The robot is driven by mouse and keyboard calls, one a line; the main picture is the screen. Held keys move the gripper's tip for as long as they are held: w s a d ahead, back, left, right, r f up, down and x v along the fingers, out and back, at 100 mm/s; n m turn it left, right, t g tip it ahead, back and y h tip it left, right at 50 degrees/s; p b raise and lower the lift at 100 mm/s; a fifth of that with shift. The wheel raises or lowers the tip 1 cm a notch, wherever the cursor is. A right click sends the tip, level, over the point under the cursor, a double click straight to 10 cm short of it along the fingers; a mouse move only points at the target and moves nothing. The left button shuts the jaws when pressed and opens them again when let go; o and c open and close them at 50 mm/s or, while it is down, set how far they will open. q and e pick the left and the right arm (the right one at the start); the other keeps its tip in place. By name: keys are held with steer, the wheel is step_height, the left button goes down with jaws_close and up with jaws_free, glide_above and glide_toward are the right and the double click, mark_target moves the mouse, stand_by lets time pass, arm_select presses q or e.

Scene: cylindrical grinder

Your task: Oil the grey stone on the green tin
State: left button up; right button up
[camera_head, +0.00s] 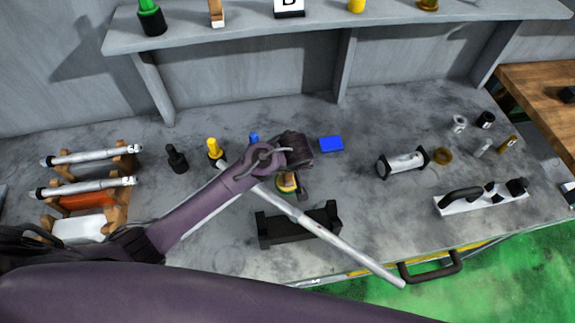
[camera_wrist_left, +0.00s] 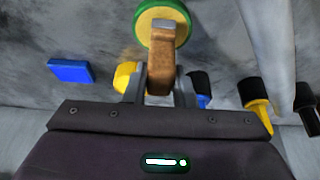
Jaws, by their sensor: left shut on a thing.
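My left gripper (camera_wrist_left: 160,85) is shut on a brown wooden piece (camera_wrist_left: 160,62). The wood points toward the green tin (camera_wrist_left: 163,20), a round green thing with a tan centre. A small grey piece (camera_wrist_left: 164,25) shows at the wood's far end, over the tin; I cannot tell whether it is the stone or part of the held piece, or whether it touches. In the head view the tin (camera_head: 287,185) sits on the bench just below my left gripper (camera_head: 285,172), partly hidden by it. My right gripper is not in view.
A blue block (camera_head: 330,144) lies close by. Black (camera_head: 177,158), yellow (camera_head: 213,148) and blue (camera_head: 254,138) bottles stand behind the arm. A black stand (camera_head: 300,224) is in front, with a long silver bar (camera_head: 350,249) crossing above it. Silver cylinders (camera_head: 92,156) rest at left.

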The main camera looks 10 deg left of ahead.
arm_select(q)
steer(key=shift+f, duration=0.25)
stand_by(0.4)
steer(key=shift+f+b, duration=0.25)
steer(key=shift+b, duration=0.1)
stand_by(0.8)
stand_by(0.6)
step_height(320, 180, up, 7)
steer(key=p, duration=0.7)
steer(key=shift+p, duration=0.35)
steer(key=shift+f, duration=0.1)
